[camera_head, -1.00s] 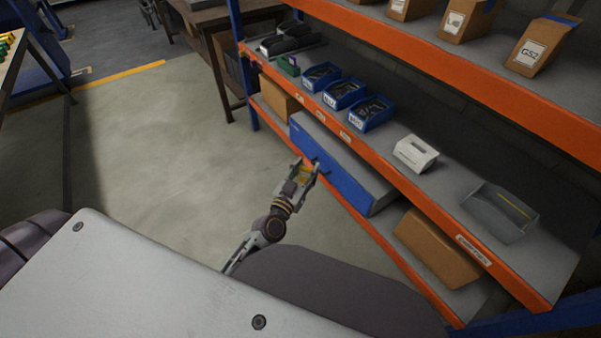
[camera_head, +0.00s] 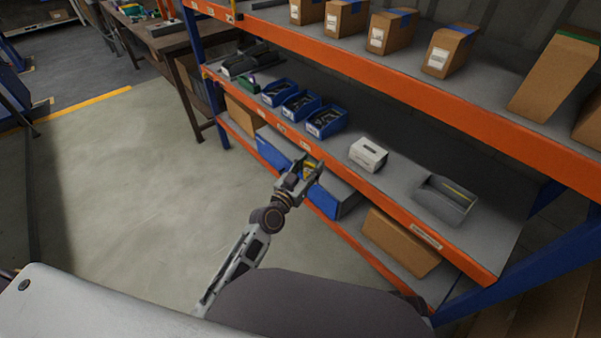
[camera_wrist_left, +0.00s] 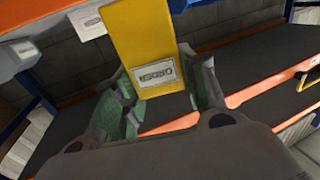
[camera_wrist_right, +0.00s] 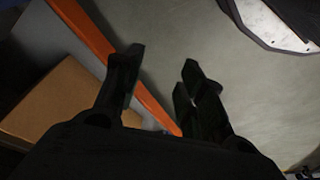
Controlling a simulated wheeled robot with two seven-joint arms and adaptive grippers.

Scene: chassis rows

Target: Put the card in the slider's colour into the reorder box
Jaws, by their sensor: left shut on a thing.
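My left gripper (camera_head: 298,178) is shut on a yellow card (camera_head: 309,168), in front of the orange edge of the middle shelf. In the left wrist view the yellow card (camera_wrist_left: 140,35) stands up between the fingers, with a printed label at its lower end. A white box with a dark slot (camera_head: 368,154), which looks like the reorder box, stands on the shelf to the right of the gripper, apart from it. I cannot make out the slider for certain. My right gripper (camera_wrist_right: 162,78) is open and empty in the right wrist view.
Blue bins (camera_head: 300,105) with dark parts stand left of the white box. A grey open tray (camera_head: 446,200) with a yellow strip lies right of it. Cardboard boxes (camera_head: 400,243) sit on the lower and upper shelves. The floor (camera_head: 130,170) at left is clear.

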